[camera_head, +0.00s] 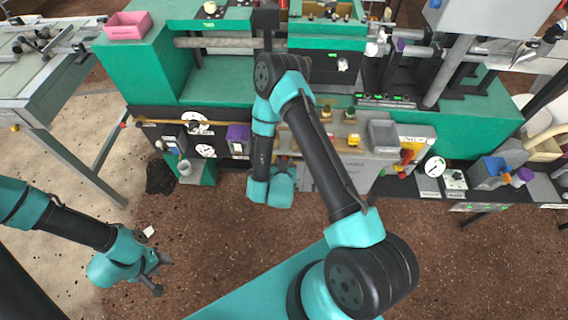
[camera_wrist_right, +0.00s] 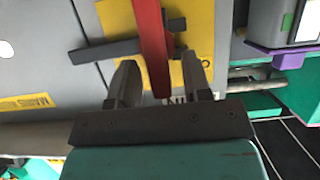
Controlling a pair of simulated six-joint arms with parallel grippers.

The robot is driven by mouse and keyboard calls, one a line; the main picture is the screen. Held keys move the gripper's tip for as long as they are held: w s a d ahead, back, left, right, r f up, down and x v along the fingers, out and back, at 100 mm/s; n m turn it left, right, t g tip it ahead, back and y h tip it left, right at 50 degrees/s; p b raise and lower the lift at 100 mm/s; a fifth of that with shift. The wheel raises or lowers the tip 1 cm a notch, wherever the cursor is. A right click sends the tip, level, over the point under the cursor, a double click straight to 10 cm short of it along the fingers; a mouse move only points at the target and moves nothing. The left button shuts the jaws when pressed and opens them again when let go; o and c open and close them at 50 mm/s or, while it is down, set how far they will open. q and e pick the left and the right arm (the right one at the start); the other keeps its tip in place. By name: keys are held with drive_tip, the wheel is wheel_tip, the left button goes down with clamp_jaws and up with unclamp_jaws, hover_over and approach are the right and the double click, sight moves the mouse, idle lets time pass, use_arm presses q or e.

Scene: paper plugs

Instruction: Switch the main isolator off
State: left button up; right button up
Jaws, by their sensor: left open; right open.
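The main isolator's red handle (camera_wrist_right: 154,45) shows in the right wrist view, standing in front of a yellow plate (camera_wrist_right: 192,22) on a grey box. A dark bar (camera_wrist_right: 105,50) lies crosswise behind the handle. My right gripper (camera_wrist_right: 159,66) is open, with one finger on each side of the handle's near end; I cannot tell whether either finger touches it. My left gripper (camera_head: 158,274) is open and empty, low at the left over the brown floor, far from the isolator.
A yellow lettered label (camera_wrist_right: 30,101) is on the grey box. In the head view, the green machine (camera_head: 150,75) spans the back, with gauges (camera_head: 194,122), a purple box (camera_head: 238,136) and red knobs (camera_head: 406,157) along its front.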

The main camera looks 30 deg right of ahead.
drive_tip(key=shift+c, duration=0.2)
clamp_jaws()
